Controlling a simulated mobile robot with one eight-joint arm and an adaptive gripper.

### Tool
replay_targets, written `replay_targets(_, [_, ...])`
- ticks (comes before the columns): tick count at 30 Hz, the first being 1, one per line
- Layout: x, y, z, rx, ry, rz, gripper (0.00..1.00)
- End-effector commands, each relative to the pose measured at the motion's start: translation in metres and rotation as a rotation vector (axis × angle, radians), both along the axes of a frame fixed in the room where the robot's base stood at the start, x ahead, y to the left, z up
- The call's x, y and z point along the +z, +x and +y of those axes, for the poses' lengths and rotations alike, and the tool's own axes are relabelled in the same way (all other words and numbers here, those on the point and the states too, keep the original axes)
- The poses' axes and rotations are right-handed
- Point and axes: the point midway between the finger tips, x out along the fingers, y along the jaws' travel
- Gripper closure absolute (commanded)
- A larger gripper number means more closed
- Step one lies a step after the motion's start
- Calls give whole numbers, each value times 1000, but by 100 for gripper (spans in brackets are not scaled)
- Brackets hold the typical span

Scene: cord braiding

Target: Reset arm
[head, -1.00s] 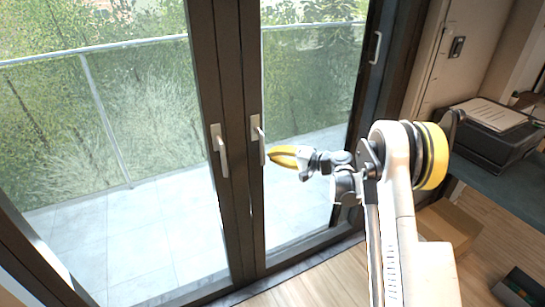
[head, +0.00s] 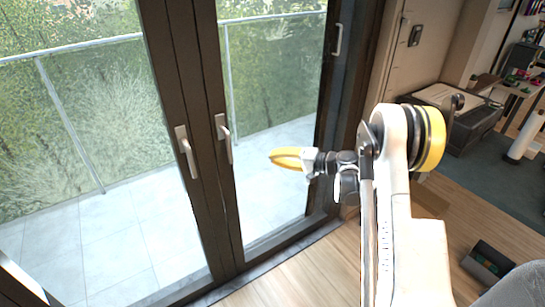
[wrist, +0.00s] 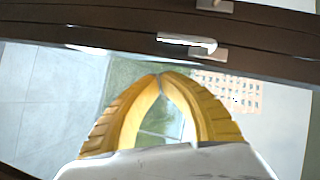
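My gripper (head: 273,157) has yellow fingers and is held out to the left at the end of my arm, in front of the glass door. In the wrist view its two fingertips (wrist: 160,77) meet, with nothing held between them. The right door handle (head: 223,137) and the left door handle (head: 186,151) are grey levers on the dark frames. They are left of the fingertips in the head view, apart from them. In the wrist view a handle (wrist: 190,42) shows beyond the fingertips, on the dark frame.
The glass doors look out on a tiled balcony (head: 110,240) with a railing (head: 70,50). A grey printer-like box (head: 470,118) stands at the right. An open dark box (head: 487,264) is on the wooden floor (head: 310,265). A grey rounded thing (head: 520,288) fills the bottom right corner.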

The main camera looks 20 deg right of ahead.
Motion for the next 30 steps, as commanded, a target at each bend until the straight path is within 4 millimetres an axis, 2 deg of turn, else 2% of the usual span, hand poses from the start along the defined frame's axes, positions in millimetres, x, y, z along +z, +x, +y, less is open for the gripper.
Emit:
replay_targets(5, [7,-2,4,2,-19,9,100])
replay_targets(10, [44,-18,26,6,-130,63,100])
replay_targets(14, [79,-50,45,4,-268,115,100])
replay_targets(17, [101,-82,58,3,-379,147,100])
replay_targets(21, [124,-135,69,-1,-535,178,100])
replay_targets(25, [138,-190,72,-8,-681,193,100])
replay_targets(30, [144,-265,67,-20,-870,191,100])
